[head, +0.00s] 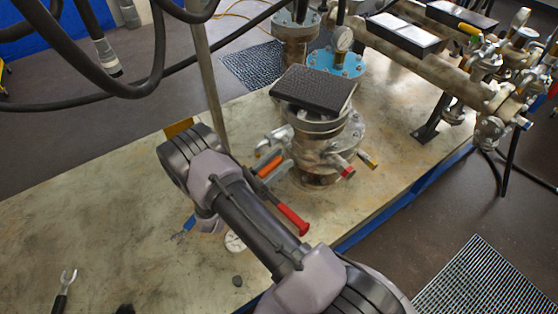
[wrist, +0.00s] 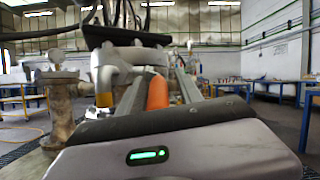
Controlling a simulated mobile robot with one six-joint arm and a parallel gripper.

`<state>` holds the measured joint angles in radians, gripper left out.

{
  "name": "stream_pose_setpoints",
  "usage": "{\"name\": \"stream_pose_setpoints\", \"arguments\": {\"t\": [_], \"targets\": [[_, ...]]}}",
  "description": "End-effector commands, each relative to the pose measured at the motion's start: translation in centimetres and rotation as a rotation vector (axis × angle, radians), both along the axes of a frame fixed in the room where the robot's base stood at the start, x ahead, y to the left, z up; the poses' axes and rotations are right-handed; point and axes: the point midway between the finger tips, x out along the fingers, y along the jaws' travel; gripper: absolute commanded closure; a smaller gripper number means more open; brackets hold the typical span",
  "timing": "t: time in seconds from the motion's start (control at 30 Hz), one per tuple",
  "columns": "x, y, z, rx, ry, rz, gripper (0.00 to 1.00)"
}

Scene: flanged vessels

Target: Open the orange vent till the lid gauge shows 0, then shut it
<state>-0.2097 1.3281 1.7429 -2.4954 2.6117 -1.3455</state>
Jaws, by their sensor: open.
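The orange vent handle (head: 269,165) is on the left side of the steel flanged vessel (head: 318,150), below its dark lid pad (head: 312,90). My gripper (head: 272,162) reaches in from the left with a finger on either side of the handle. In the wrist view the orange handle (wrist: 158,92) stands between the two open grey fingers (wrist: 160,84), and contact cannot be told. A round dial gauge (head: 342,39) shows behind the pad, near a blue flange; its reading is too small to tell, and I cannot tell which vessel it belongs to.
A red-handled lever (head: 292,219) lies close beside my arm. Another dial gauge (head: 235,242) is partly hidden by my arm. A wrench (head: 64,291) lies on the bench (head: 110,225) at the lower left. Pipes and valves (head: 485,65) fill the right rear.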

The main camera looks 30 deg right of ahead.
Motion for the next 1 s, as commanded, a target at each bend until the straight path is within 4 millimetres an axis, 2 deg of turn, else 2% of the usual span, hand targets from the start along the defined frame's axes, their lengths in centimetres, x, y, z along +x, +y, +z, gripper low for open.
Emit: {"name": "stream_pose_setpoints", "arguments": {"t": [0.13, 0.3, 0.5, 0.8, 0.87, 0.9, 0.97, 1.0], "targets": [[0.0, 2.4, -1.0, 0.0, 0.001, 0.005, 0.57], [-0.2, 7.0, -2.9, 0.0, -0.001, 0.005, 0.57], [-0.4, 10.4, -4.4, -0.001, -0.001, 0.001, 0.57], [-0.4, 11.0, -4.6, 0.0, 0.001, -0.001, 0.57], [-0.4, 10.9, -4.4, 0.003, -0.001, -0.005, 0.67], [-0.2, 10.5, -3.7, 0.016, -0.002, -0.017, 0.75], [0.2, 9.2, -1.5, 0.069, -0.015, -0.061, 0.87], [0.3, 7.8, 0.4, 0.128, -0.032, -0.103, 0.95]]}}
